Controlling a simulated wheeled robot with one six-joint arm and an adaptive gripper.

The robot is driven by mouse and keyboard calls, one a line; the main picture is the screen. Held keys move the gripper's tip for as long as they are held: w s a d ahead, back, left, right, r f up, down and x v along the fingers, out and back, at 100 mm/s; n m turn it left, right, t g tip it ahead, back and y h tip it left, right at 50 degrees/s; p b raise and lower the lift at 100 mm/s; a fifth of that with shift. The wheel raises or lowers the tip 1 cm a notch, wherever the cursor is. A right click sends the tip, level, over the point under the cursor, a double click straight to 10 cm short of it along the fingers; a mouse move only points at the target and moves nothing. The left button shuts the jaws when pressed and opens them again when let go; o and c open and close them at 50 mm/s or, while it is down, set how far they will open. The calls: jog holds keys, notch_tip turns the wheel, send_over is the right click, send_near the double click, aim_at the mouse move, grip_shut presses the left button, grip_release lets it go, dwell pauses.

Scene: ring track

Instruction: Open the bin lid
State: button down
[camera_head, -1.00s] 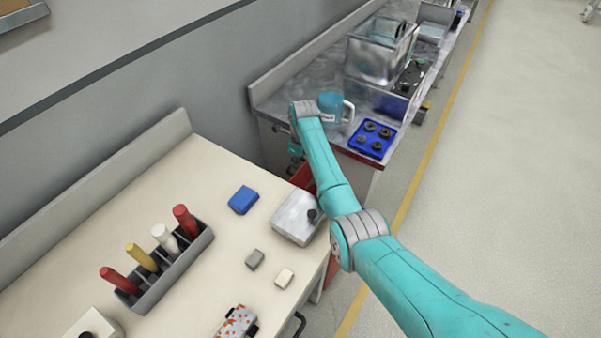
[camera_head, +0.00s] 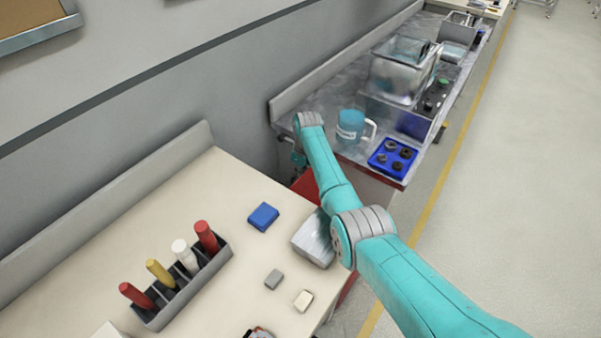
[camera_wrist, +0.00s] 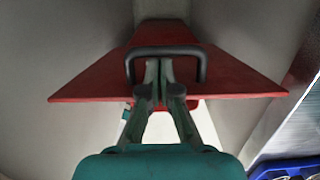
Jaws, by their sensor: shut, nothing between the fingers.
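The red bin lid (camera_wrist: 100,82) fills the middle of the wrist view, with a dark arched handle (camera_wrist: 165,51) on it. In the head view a red part of the bin (camera_head: 307,185) shows in the gap between the two counters, mostly behind my arm. My gripper (camera_wrist: 160,66) is shut and empty. In the wrist view its fingertips lie inside the outline of the handle, just below its crossbar. I cannot tell whether they touch the handle or the lid. In the head view my gripper is mostly hidden behind the arm.
The pale counter (camera_head: 100,235) holds a rack (camera_head: 187,290) of coloured-handled tools, a blue box (camera_head: 263,216) and a metal box (camera_head: 314,238). The far counter holds a blue jug (camera_head: 350,126) and a blue tray (camera_head: 392,158). The wall closes the left side; open floor lies right.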

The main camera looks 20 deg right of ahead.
jog(key=shift+r, duration=0.15)
notch_tip(320, 180, up, 12)
jog(key=s, duration=0.1)
jog(key=shift+d, duration=0.4)
